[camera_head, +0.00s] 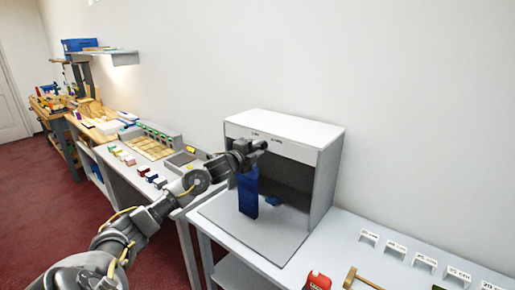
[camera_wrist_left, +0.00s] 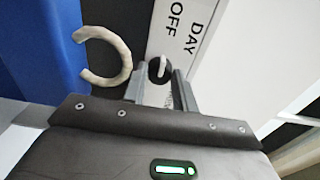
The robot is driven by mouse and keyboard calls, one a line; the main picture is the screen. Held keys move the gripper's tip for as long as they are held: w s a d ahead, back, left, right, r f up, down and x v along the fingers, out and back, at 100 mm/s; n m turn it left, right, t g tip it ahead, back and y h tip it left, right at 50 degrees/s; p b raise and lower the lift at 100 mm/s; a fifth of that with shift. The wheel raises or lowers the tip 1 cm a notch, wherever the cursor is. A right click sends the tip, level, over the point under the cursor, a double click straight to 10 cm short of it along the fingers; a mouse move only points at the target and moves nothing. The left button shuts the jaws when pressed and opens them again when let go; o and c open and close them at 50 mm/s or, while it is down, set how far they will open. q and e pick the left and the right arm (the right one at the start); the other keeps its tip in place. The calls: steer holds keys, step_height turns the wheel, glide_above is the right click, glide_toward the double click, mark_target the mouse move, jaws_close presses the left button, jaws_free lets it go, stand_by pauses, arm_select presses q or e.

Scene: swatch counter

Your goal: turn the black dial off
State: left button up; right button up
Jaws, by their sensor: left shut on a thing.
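The black dial (camera_wrist_left: 153,70) with a white pointer mark sits on the pale front strip of a white-topped booth (camera_head: 285,128). The words "OFF" and "DAY" are printed beside it in the wrist view. My left gripper (camera_wrist_left: 158,88) is shut on the dial, one finger on each side of it. In the head view my left gripper (camera_head: 262,146) is at the upper front of the booth and hides the dial. I cannot tell surely which label the pointer faces. My right gripper is out of view.
A tall blue piece (camera_head: 248,192) stands or hangs at the booth opening, below my gripper. A beige ring (camera_wrist_left: 127,62) is beside the blue surface in the wrist view. A small blue item (camera_head: 272,200) lies inside. A red container (camera_head: 318,281) and white label cards (camera_head: 396,248) are at the right.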

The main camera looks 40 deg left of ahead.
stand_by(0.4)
arm_select(q)
steer(key=o, duration=1)
steer(key=shift+c, duration=0.2)
steer(key=shift+f, duration=0.1)
